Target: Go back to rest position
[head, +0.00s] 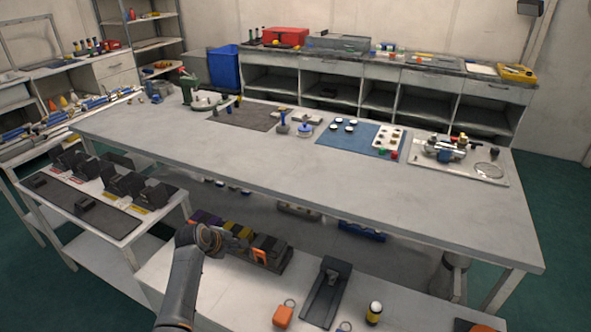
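My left arm rises from the bottom edge, left of centre. Its gripper (236,244) points right, above the low front bench (215,290) and in front of a row of dark, purple, yellow and orange blocks (262,246). The gripper is small and dark against these blocks, so its fingers are hard to make out. I cannot tell whether it is open or shut, or whether it touches the blocks. My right gripper is not in view. The large grey table (290,175) lies beyond the arm.
The front bench also holds a black tray-like stand (326,290), an orange tag (283,314) and a yellow-black cylinder (374,313). A side table (100,205) with black holders stands left. On the large table lie a blue mat (340,150) and a valve assembly (448,150). Its front strip is clear.

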